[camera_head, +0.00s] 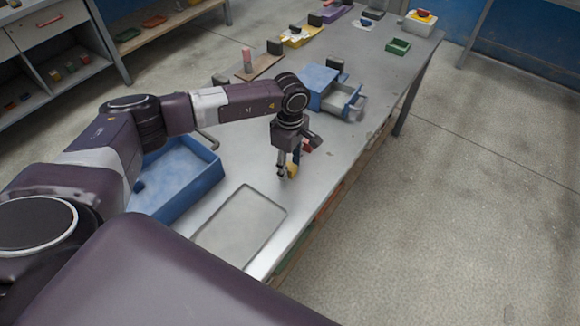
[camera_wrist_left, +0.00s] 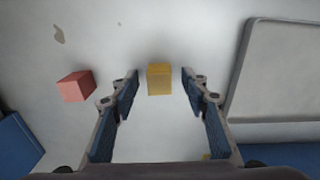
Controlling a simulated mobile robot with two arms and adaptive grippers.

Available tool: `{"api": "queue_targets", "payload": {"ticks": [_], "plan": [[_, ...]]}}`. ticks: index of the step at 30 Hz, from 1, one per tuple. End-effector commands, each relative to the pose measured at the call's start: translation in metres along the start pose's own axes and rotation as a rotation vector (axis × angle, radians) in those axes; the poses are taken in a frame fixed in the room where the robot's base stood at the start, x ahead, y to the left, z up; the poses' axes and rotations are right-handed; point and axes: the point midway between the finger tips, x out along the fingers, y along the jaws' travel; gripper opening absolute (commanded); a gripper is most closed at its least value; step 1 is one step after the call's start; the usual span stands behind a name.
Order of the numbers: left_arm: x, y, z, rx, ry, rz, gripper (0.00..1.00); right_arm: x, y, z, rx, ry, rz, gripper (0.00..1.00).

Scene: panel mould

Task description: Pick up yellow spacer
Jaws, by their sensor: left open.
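The yellow spacer (camera_wrist_left: 159,79), a small block, lies on the metal table between the open fingers of my left gripper (camera_wrist_left: 160,90) in the wrist view, with clear gaps on both sides. In the head view my left gripper (camera_head: 287,172) points down at the table, and the yellow spacer (camera_head: 293,168) shows partly behind its fingers. A red block (camera_wrist_left: 75,86) lies to the left of the fingers in the wrist view; it also shows just beyond the gripper in the head view (camera_head: 307,146). My right gripper is not in view.
A shallow grey panel mould (camera_head: 240,228) lies near the table's front edge; its rim also shows at right in the wrist view (camera_wrist_left: 238,75). A blue tray (camera_head: 185,200) stands to its left. A blue drawer box (camera_head: 318,88) stands farther back.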

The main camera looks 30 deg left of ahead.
Motion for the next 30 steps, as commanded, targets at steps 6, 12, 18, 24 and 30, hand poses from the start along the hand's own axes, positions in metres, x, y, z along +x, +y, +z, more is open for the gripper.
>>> {"api": "queue_targets", "payload": {"ticks": [6,12,18,24,30], "plan": [[0.004,0.0002,-0.0003,-0.001,0.0,0.001,0.42,-0.0004,0.0012,-0.0008,0.0,0.001,0.001,0.38],[0.0036,0.0003,-0.0001,-0.001,0.0,0.001,0.26,-0.0003,0.0019,-0.0023,0.0,0.003,0.002,0.38],[0.0034,0.0003,-0.0001,-0.001,-0.001,0.001,0.04,-0.0003,0.002,-0.0031,0.0,0.004,0.002,0.38],[0.0032,0.0004,0.0,-0.001,-0.001,0.001,0.01,-0.0003,0.002,-0.0035,0.0,0.005,0.002,0.38],[-0.0031,0.0012,0.0002,-0.001,-0.001,0.003,0.01,0.0014,0.0019,-0.0036,0.0,0.005,0.002,0.38]]}}
